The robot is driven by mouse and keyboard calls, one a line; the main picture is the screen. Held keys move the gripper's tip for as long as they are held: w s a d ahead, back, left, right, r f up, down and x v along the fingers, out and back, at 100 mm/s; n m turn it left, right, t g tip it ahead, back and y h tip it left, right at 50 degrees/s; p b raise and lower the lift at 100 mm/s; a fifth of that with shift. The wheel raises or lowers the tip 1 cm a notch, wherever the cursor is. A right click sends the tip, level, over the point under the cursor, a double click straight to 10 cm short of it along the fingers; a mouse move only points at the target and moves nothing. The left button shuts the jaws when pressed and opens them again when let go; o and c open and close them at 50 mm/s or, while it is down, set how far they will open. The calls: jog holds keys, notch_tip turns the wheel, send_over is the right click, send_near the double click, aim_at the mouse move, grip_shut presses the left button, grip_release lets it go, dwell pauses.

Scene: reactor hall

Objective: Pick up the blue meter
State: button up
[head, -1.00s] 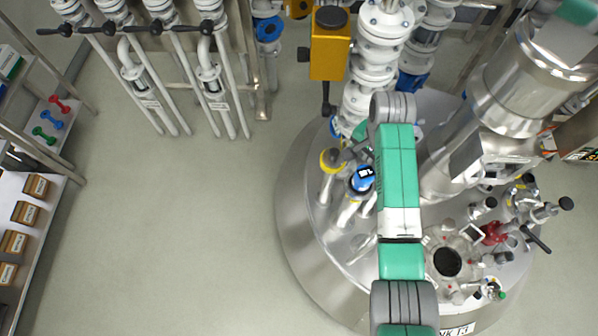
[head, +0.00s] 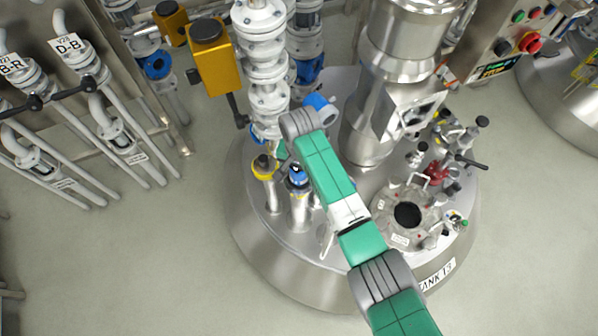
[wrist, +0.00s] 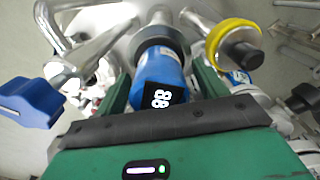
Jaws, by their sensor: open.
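The blue meter (head: 298,176) stands on a steel pipe stub on top of the tank (head: 262,255), beside a yellow-ringed stub. In the wrist view the blue meter (wrist: 158,75) has a dark display with white digits, facing my palm. My gripper (wrist: 160,82) is open, with one green finger on either side of the meter. Contact between fingers and meter cannot be made out.
The yellow-ringed stub (wrist: 235,42) with a dark knob stands close to the right finger. A blue handle (wrist: 30,102) is at the left. A white flanged column (head: 265,65) rises behind. Red and black fittings (head: 437,172) crowd the tank's right side.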

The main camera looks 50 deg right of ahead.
jog(key=c, duration=1.3)
jog(key=shift+c, duration=0.2)
jog(key=shift+r, duration=0.15)
